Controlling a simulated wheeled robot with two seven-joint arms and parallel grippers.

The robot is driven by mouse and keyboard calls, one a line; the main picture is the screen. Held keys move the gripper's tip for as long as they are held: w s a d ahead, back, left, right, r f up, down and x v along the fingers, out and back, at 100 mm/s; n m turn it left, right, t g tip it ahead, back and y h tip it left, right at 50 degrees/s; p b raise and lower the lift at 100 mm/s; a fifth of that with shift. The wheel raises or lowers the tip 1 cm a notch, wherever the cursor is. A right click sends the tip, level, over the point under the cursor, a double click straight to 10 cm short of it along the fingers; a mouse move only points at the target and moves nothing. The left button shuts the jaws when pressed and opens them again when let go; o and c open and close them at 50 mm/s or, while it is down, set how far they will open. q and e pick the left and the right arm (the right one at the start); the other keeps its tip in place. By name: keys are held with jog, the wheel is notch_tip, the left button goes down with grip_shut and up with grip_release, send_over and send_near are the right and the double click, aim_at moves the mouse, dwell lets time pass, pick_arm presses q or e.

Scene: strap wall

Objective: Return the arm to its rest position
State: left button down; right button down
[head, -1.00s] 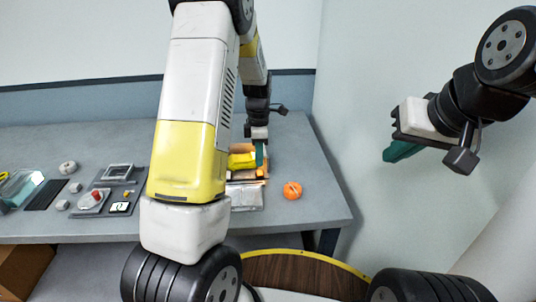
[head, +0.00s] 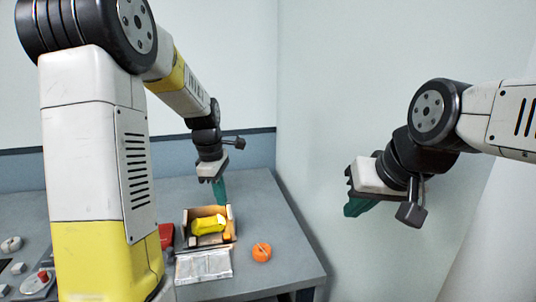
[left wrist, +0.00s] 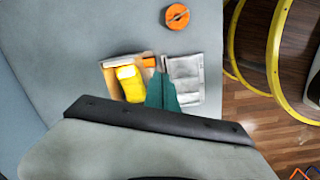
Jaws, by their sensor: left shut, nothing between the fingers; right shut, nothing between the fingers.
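My left gripper (head: 219,190) is shut and empty. Its teal fingers point down above the back right part of an open cardboard box (head: 234,238); in the left wrist view the fingers (left wrist: 161,88) show over the box area. My right gripper (head: 357,207) is shut and empty, held in the air at the right, well clear of the table. The box holds a yellow item (head: 207,225), which also shows in the left wrist view (left wrist: 130,83).
A silver-grey packet (head: 203,265) lies in front of the box. An orange round object (head: 262,252) sits to the right on the grey table (head: 285,235). A red item (head: 166,236) is partly hidden by my left arm. Small white items lie at the left.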

pick_arm(q)
jog(key=s+d+r+m+t+h, duration=0.1)
jog(key=s+r+m+t, duration=0.2)
jog(key=s+r+m, duration=0.5)
jog(key=s+d+r+m+t, duration=0.15)
jog(key=s+r+m, duration=0.25)
jog(key=s+m, duration=0.7)
jog(key=n+g+y, duration=0.1)
jog(key=n+g, duration=0.4)
jog(key=n, duration=1.4)
send_over(227, 237)
jog(key=s, duration=0.2)
notch_tip(227, 237, down, 7)
jog(key=f+n, duration=0.1)
jog(key=f, duration=0.5)
jog(key=w+f+n+g, duration=0.1)
jog(key=f+n, duration=0.1)
jog(key=f, duration=0.5)
jog(key=w+f+n+g, duration=0.1)
jog(key=f, duration=0.6)
jog(key=shift+w+a+f+n+y, duration=0.15)
jog(key=shift+w+n+y, duration=0.15)
jog(key=shift+y, duration=0.1)
jog(key=shift+s, duration=0.1)
